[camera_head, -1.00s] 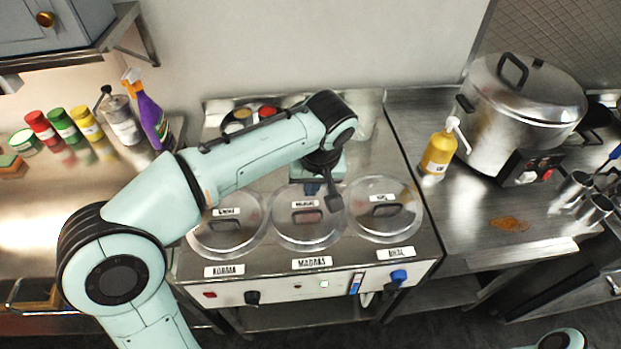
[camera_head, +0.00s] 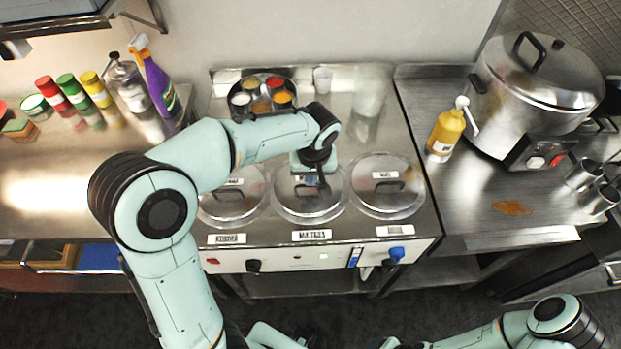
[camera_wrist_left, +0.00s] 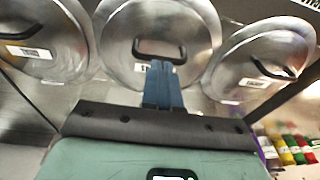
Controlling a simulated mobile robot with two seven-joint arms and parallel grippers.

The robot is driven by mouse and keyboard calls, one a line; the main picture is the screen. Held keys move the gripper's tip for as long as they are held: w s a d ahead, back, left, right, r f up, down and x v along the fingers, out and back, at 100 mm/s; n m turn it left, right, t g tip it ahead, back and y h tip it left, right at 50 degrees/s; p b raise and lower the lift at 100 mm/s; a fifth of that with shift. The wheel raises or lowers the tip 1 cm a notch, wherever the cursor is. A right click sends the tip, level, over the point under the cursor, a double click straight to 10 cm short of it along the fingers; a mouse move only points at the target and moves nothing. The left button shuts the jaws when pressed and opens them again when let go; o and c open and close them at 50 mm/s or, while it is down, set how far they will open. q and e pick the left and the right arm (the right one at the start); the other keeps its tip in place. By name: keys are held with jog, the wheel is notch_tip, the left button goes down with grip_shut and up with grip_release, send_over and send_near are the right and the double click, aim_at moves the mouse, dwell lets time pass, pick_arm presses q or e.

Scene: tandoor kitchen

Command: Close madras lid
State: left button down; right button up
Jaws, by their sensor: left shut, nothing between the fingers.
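The madras lid (camera_head: 310,207) is the middle of three round lids, behind the label (camera_head: 312,235) that reads Madras. It looks flat on its pot, without a visible gap. Its dark handle is partly hidden by my left gripper (camera_head: 322,184) in the head view. In the left wrist view the madras lid (camera_wrist_left: 118,40) is at top centre with its handle (camera_wrist_left: 160,48) upright. My left gripper (camera_wrist_left: 162,68) is shut and empty, its fingertips right by the handle; I cannot tell whether they touch. My right arm shows at the bottom right, its gripper out of sight.
The korma lid (camera_head: 228,210) is on the left and the dhal lid (camera_head: 385,205) on the right. A round spice tin (camera_head: 232,88) stands behind. A yellow bottle (camera_head: 444,135) and a big steel pot (camera_head: 520,110) stand on the right counter.

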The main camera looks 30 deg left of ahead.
pick_arm(q)
jog(key=shift+w+a+f, duration=0.1)
jog(key=shift+w+f, duration=0.05)
jog(key=shift+f, duration=0.7)
pick_arm(e)
jog(key=shift+w, duration=0.1)
